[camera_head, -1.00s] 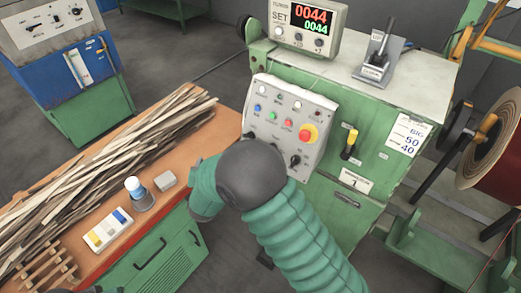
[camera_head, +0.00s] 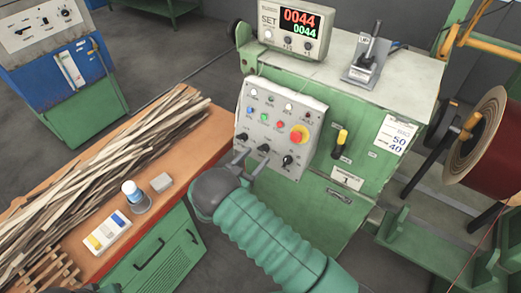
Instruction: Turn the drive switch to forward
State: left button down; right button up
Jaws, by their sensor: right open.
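The control panel (camera_head: 302,112) is a light grey slanted box on the front of a green machine. It carries coloured buttons, a red-and-yellow emergency stop (camera_head: 299,135), and a lower row of black rotary switches: left (camera_head: 243,137), middle (camera_head: 264,149) and right (camera_head: 288,160). Their labels are too small to read, so I cannot tell which is the drive switch. My right gripper (camera_head: 251,159) is open and empty, its two fingers pointing up at the panel's lower left edge, just below the left and middle switches. Contact cannot be judged. My left gripper is not in view.
A display box (camera_head: 268,40) reading 0044 and a lever unit (camera_head: 364,68) stand on the machine. A yellow-and-black handle (camera_head: 340,140) is right of the panel. An orange workbench (camera_head: 205,130) with wooden strips (camera_head: 110,150) is at left; a large reel (camera_head: 490,150) is at right.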

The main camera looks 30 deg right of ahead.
aim_at(264, 149)
jog(key=shift+x, duration=1.6)
jog(key=shift+w+r, duration=0.1)
grip_shut()
